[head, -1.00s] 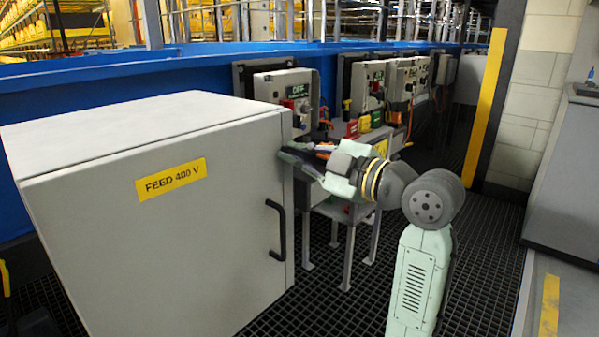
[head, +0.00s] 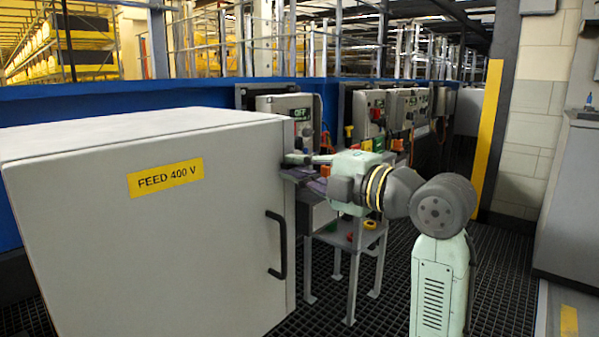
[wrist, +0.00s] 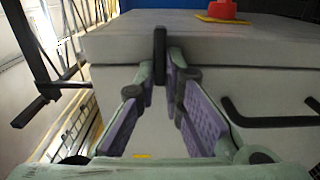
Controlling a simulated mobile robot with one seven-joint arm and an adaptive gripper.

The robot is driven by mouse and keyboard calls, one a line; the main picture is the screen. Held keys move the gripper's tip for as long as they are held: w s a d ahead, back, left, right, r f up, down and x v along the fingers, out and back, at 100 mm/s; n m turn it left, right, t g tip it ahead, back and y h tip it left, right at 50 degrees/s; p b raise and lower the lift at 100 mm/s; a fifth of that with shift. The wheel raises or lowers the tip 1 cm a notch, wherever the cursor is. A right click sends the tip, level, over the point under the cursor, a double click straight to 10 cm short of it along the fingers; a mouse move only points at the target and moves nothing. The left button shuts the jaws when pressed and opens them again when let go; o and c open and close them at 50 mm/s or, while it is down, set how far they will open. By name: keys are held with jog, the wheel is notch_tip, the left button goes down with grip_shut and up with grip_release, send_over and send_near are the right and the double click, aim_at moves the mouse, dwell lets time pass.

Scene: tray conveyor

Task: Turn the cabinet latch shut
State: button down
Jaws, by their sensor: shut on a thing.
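The grey cabinet (head: 110,260) stands at the left of the head view with its door flush and a black bar handle (head: 282,246). It also fills the middle of the wrist view (wrist: 250,85), where the handle (wrist: 270,121) shows at the right. A dark, narrow latch (wrist: 160,48) stands upright at the cabinet's upper edge in the wrist view. My gripper (wrist: 163,72) is shut on the latch, its purple-padded fingers on either side. In the head view my gripper (head: 300,159) is at the cabinet's upper right edge, and the latch is hidden there.
A yellow FEED 400 V label (head: 166,178) is on the cabinet front. Grey control boxes (head: 290,112) and a small stand (head: 345,240) are behind my arm. A red knob (wrist: 222,9) shows at the top of the wrist view. Dark grating floor lies below.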

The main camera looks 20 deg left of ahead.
dwell(0.4)
jog(key=c, duration=1.7)
grip_release()
jog(key=v, duration=1.2)
